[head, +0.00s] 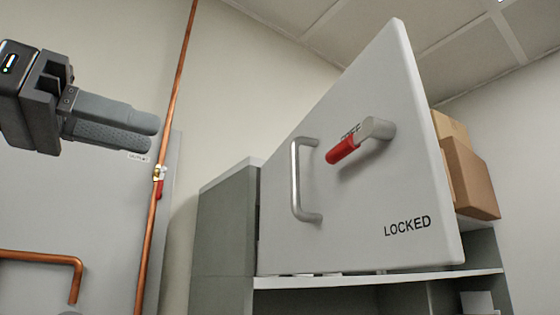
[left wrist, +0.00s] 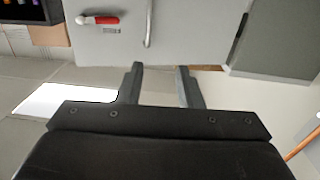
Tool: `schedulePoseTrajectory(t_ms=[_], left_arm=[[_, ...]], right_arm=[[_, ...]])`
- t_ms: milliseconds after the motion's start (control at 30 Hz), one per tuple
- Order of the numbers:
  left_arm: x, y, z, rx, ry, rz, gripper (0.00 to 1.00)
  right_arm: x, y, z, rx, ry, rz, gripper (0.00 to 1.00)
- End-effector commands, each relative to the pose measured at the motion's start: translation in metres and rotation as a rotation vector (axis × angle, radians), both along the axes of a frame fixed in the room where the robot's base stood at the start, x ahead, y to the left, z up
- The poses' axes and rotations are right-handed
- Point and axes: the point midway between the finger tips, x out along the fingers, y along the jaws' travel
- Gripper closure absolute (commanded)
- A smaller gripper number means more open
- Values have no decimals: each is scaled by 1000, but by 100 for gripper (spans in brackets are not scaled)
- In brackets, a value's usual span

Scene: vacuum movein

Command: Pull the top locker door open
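The top locker door (head: 340,215) is a pale grey panel marked "LOCKED". It stands swung out at an angle from the locker (head: 225,225), with its free edge at the right. A silver bar handle (head: 296,180) and a red-gripped lever (head: 345,150) are on its face. In the left wrist view the bar handle (left wrist: 149,25) and the red lever (left wrist: 98,19) show at the top. My left gripper (head: 150,132) is up at the left, well apart from the door. Its fingers (left wrist: 160,82) are spread with nothing between them. My right gripper is out of view.
Cardboard boxes (head: 472,178) are behind the door at the right. Open shelving (head: 380,281) is below the door. A copper pipe (head: 170,110) with a small red valve runs up the wall between my left gripper and the locker. A bent pipe (head: 45,256) is at lower left.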

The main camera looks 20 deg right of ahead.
Motion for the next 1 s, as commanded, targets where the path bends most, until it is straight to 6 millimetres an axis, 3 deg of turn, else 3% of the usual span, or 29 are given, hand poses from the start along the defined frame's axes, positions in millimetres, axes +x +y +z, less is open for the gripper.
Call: schedulePoseTrajectory(t_ms=[100,267,1000], left_arm=[[-19,-1,12,0,-17,-24,67],[-20,-12,15,2,-19,-33,67],[18,-142,16,1,-17,-32,67]], right_arm=[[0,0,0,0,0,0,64],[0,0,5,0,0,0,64],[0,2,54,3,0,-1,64]])
